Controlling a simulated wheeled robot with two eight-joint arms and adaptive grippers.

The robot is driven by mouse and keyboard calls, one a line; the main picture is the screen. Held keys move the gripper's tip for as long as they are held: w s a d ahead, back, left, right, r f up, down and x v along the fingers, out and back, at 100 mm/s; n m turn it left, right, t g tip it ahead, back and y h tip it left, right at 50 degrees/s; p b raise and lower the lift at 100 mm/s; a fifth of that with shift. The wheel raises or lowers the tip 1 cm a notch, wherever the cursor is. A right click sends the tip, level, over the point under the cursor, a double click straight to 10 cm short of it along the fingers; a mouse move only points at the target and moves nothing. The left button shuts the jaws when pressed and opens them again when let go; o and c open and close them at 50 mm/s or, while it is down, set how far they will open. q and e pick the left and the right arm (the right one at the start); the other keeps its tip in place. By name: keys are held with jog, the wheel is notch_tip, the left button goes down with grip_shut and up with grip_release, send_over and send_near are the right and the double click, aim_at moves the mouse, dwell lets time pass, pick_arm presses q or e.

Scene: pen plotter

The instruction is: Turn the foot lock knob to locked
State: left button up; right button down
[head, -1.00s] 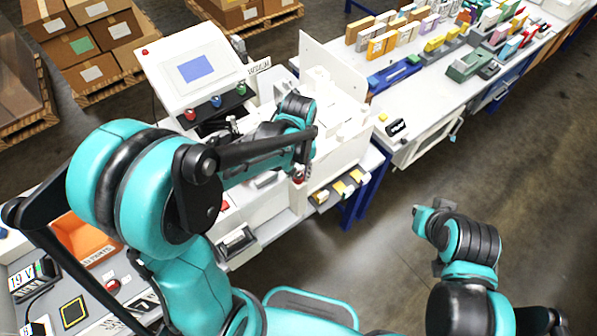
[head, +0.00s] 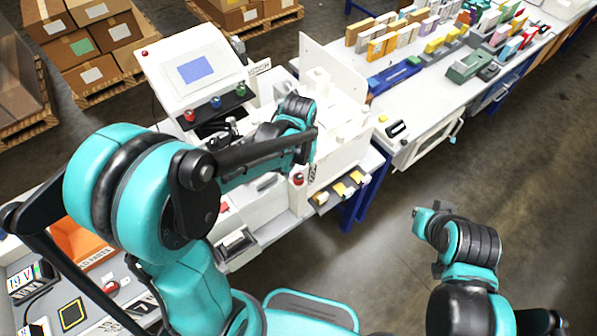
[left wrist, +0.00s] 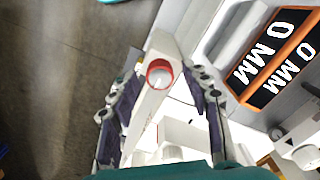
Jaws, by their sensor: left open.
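A round knob with a red rim and pale centre shows in the left wrist view (left wrist: 160,74), on a white part of the plotter. I cannot read a label or its lock setting. In the head view a small red knob (head: 298,179) sits on the plotter's front right corner, beside my left wrist; it looks like the same one. My left gripper (left wrist: 160,92) is open, its two dark fingers on either side of the knob; contact cannot be made out. In the head view my left arm largely hides this gripper.
The plotter's screen panel (head: 195,70) stands behind my left arm. A tray with yellow pieces (head: 340,190) juts out below the knob. A display reading 0 MM (left wrist: 275,60) is close by on the right. The floor between plotter and right arm is clear.

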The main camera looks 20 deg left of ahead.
pick_arm(q)
notch_tip(320, 180, up, 12)
dwell(0.5)
jog(key=shift+s, duration=0.1)
jog(key=t+b, duration=0.7)
jog(key=b, duration=0.2)
send_near(298, 177)
jog(key=s+a+f, duration=0.3)
jog(key=a+f, duration=0.2)
jog(key=shift+s+d+f, duration=0.15)
jog(key=shift+s+f, duration=0.05)
